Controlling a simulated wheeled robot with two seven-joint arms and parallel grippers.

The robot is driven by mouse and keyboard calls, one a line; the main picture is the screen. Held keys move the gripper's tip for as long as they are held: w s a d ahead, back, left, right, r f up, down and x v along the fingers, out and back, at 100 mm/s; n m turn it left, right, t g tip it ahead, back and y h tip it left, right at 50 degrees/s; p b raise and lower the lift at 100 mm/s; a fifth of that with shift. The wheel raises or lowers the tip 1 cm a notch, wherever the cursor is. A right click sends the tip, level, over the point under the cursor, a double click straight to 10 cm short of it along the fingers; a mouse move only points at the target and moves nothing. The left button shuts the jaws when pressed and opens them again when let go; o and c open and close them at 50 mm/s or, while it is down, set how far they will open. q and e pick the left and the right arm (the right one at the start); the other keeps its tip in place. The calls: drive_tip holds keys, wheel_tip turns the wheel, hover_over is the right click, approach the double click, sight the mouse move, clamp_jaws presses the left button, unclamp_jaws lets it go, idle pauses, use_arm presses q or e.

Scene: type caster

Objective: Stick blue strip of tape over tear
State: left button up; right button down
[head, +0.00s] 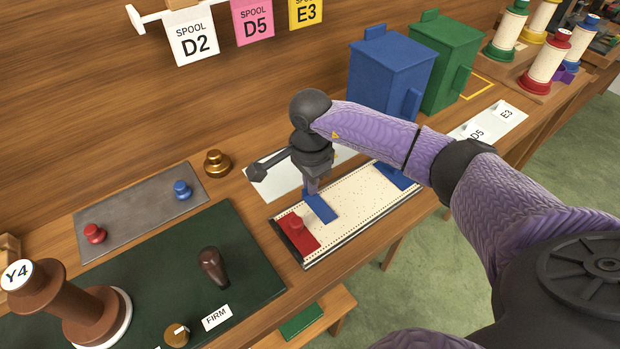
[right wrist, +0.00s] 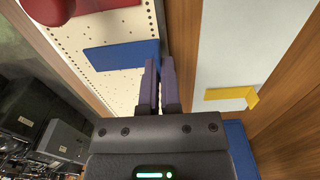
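The blue strip of tape (head: 320,208) lies across a cream perforated band (head: 352,208), near the band's red end block. It also shows in the right wrist view (right wrist: 115,56). My right gripper (head: 313,187) is pointed down at the strip's far end. In the right wrist view its two purple fingers (right wrist: 160,80) are close together and overlap the strip's right end. I cannot tell whether they pinch it or only stand beside it. No tear is visible; it may be hidden under the strip or the arm. My left gripper is not in view.
Another blue piece (head: 398,177) is partly behind my arm. Blue (head: 390,75) and green (head: 447,55) bins stand behind. A dark green mat (head: 235,250) lies left.

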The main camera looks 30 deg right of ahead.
drive_tip(key=shift+f+b, duration=0.45)
drive_tip(key=shift+f, duration=0.1)
idle(0.4)
idle(1.0)
drive_tip(key=c, duration=0.7)
unclamp_jaws()
drive_tip(key=shift+c, duration=0.2)
drive_tip(key=shift+r+p, duration=2.25)
drive_tip(key=shift+r, duration=0.9)
drive_tip(key=shift+f, duration=0.15)
